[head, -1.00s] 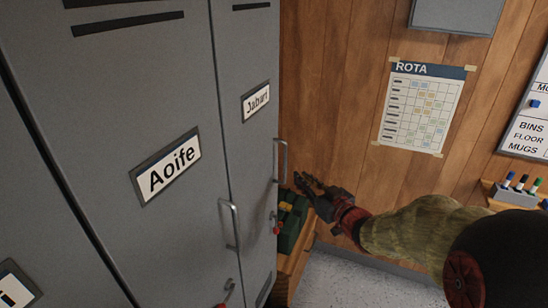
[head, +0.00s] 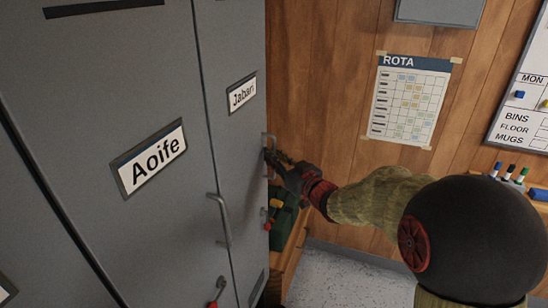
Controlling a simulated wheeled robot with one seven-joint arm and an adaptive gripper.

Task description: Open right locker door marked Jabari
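The grey right locker door (head: 232,140) carries a white label reading Jabari (head: 242,93) and looks shut. Its upright metal handle (head: 265,178) is at the door's right edge. My gripper (head: 270,158) reaches in from the right, with its dark fingertips at the upper part of this handle. The fingers overlap the handle in the picture; I cannot tell whether they close on it. A small red item (head: 276,203) shows just below the handle.
The Aoife door (head: 120,90) stands to the left, shut, with its own handle (head: 221,220) and a red key tag (head: 214,292). A green case (head: 285,218) sits on a wooden bench (head: 290,250) beside the lockers. Floor (head: 345,280) shows clear at lower right.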

